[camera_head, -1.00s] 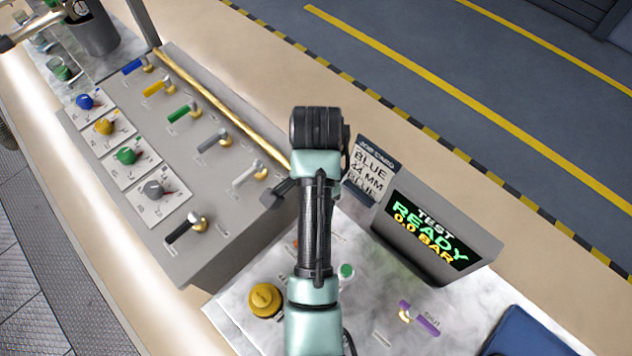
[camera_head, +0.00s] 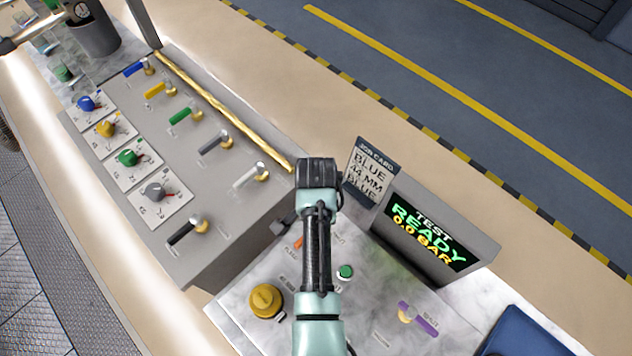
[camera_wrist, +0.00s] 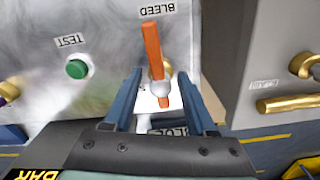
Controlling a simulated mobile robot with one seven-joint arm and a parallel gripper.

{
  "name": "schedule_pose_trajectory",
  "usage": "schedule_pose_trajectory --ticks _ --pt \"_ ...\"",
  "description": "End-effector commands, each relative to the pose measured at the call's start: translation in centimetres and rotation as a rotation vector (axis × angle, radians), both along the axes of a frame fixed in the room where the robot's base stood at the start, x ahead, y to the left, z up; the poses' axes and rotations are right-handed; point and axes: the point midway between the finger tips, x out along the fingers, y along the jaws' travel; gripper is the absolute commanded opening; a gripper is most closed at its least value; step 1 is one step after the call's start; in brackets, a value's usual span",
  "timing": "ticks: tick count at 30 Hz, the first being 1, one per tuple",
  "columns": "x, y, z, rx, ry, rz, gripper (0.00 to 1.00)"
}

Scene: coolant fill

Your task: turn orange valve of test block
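The orange valve lever (camera_wrist: 153,50) stands under an upside-down "BLEED" label in the wrist view, with a brass fitting behind it and a pale round end on its near part. In the head view only a small orange piece (camera_head: 298,242) shows beside my arm, which hides the rest. My gripper (camera_wrist: 158,76) has its two blue fingers apart, one on each side of the lever's near part. I cannot tell whether either finger touches it. In the head view the fingers are mostly hidden behind my arm.
The green test button (camera_wrist: 77,68) is left of the lever in the wrist view. A yellow knob (camera_head: 266,300), a purple-handled valve (camera_head: 418,318) and the "READY 0.0 BAR" display (camera_head: 430,232) stand around it. The grey valve panel (camera_head: 235,225) is close on the left.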

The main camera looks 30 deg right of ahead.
Motion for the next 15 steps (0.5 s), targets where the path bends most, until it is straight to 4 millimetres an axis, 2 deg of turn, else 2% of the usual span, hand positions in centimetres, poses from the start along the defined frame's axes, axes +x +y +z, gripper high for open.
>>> schedule_pose_trajectory --ticks 1,6,9,15 --pt "0.01 0.0 0.02 0.0 0.0 0.0 0.45" --pt "0.01 0.0 0.04 0.0 0.0 0.0 0.15" --pt "0.01 0.0 0.05 0.0 0.0 0.0 0.0" --pt "0.0 0.0 0.06 0.0 0.0 0.001 0.0"
